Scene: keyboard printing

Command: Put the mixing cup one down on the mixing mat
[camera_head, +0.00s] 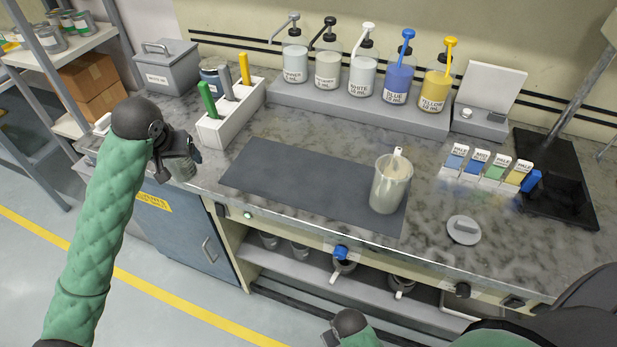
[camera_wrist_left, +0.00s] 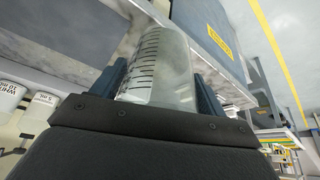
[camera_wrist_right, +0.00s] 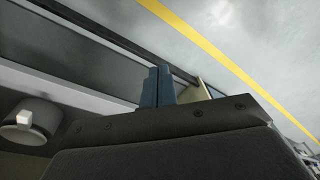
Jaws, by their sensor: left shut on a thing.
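A clear graduated cup (camera_wrist_left: 160,70) is between the fingers of my left gripper (camera_wrist_left: 163,85), which is shut on it. In the head view my left gripper (camera_head: 180,160) is at the counter's left front edge, left of the mat; the cup is hard to make out there. The dark grey mixing mat (camera_head: 290,180) lies flat on the counter. Another clear cup (camera_head: 388,190), with a pale stick in it, stands upright on the mat's right end. My right gripper (camera_wrist_right: 158,86) is shut and empty, with its fingers together, low by the cabinet front.
Pump bottles (camera_head: 362,77) stand on a grey riser at the back. A white holder (camera_head: 232,115) with coloured tools is behind the mat's left end. A round grey lid (camera_head: 463,230) and colour cards (camera_head: 485,167) are at the right. The mat's left and middle are clear.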

